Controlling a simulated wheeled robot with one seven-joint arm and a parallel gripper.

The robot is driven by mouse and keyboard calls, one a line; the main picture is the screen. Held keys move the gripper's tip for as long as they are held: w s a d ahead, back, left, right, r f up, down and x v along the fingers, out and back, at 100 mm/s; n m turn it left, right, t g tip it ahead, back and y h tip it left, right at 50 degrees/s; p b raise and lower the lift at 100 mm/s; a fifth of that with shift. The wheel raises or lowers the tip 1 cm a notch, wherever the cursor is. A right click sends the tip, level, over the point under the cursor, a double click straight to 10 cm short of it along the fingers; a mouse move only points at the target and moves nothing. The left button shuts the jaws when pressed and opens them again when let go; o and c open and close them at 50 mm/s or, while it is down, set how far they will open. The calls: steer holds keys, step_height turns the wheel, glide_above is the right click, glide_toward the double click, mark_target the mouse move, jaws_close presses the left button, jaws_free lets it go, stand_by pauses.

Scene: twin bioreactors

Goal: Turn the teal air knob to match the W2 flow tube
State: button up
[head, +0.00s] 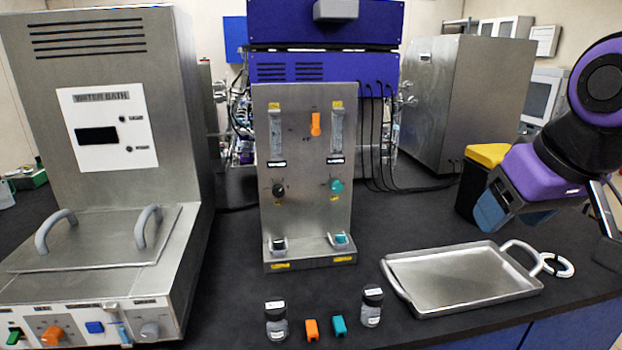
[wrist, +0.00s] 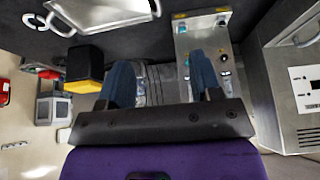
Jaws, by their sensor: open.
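The teal air knob (head: 337,186) sits on the right of an upright metal panel (head: 308,220), below the right flow tube (head: 337,130). A black knob (head: 279,190) sits below the left flow tube (head: 276,132). The tube labels and float heights are too small to read, so I cannot tell which is W2. My gripper (head: 492,218) is at the right, well away from the panel, above the tray's far side. In the wrist view its two blue fingers (wrist: 162,85) are apart with nothing between them. One finger overlaps the panel (wrist: 205,35) there and partly hides it.
A metal tray (head: 393,272) with handles lies front right, beside a yellow-topped black bin (head: 486,156). Two small vials (head: 276,325) and orange and teal blocks (head: 339,326) stand at the front. A water bath (head: 105,180) fills the left.

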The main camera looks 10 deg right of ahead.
stand_by(0.8)
steer(key=shift+o, duration=0.6)
steer(key=w+a+f+n+t, duration=0.2)
steer(key=w+f+n+t, duration=0.1)
steer(key=w, duration=1.2)
steer(key=w+a+f+n+t, duration=0.2)
steer(key=w+f+t, duration=0.1)
steer(key=w, duration=1.2)
steer(key=n+t, duration=0.3)
glide_toward(337, 188)
steer(key=s+d+r, duration=0.2)
steer(key=s+r, duration=0.2)
steer(key=r, duration=0.1)
steer(key=w+a+f+n+t, duration=0.2)
steer(key=w+f+n+t, duration=0.15)
steer(key=f, duration=0.45)
steer(key=w, duration=1)
steer(key=shift+w+f, duration=0.15)
steer(key=shift+w, duration=0.2)
